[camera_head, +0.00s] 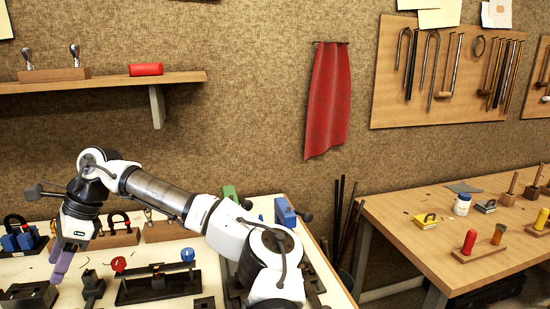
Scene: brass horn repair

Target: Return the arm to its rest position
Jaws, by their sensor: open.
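My arm reaches across from the lower middle of the head view toward the left, over the white-topped bench (200,258). Its elbow is raised and its wrist bends down at the far left. My gripper (60,262) points down above the bench's left part, near a dark block (28,296) and to the left of a small dark fixture (92,288). Its purplish fingers are open and nothing shows between them. My arm hides part of the bench's middle and back.
Blue-and-black padlock-like pieces (17,240) stand at left. A wall shelf (110,82) hangs above my arm. A wooden table (400,218) stands at right, beyond a floor gap.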

